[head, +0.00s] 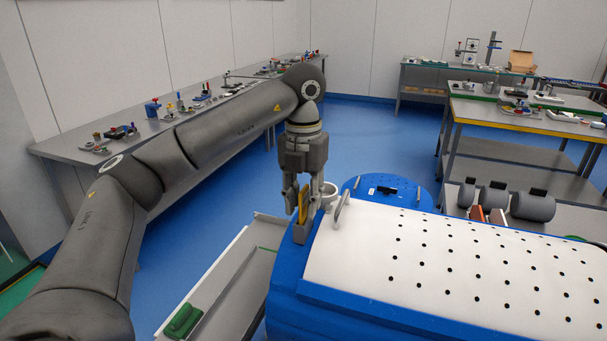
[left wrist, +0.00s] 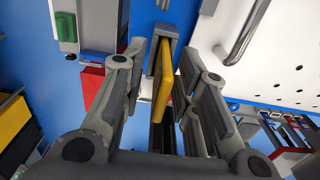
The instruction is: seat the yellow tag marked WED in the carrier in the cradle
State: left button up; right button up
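A yellow tag (head: 303,206) stands upright at the left edge of the white perforated top, with its lower end at a grey slotted block (head: 299,236). Its marking cannot be read. My left gripper (head: 303,200) points down with its fingers on either side of the tag. In the left wrist view the tag (left wrist: 163,88) is between the spread fingers (left wrist: 163,80), with gaps showing, and its far end meets the grey block (left wrist: 164,32). My right gripper is not in view. I cannot make out the carrier or its cradle with certainty.
A metal handle (head: 342,208) and a white cup (head: 328,193) are close to the gripper's right. A grey tray (head: 235,262) holding a green block (head: 183,320) lies to the left. The white perforated top (head: 450,250) is largely clear. Benches with small items stand behind.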

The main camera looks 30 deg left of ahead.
pick_arm(q)
notch_tip(320, 180, up, 11)
jog(key=shift+r+p, duration=0.1)
jog(key=shift+p, duration=0.8)
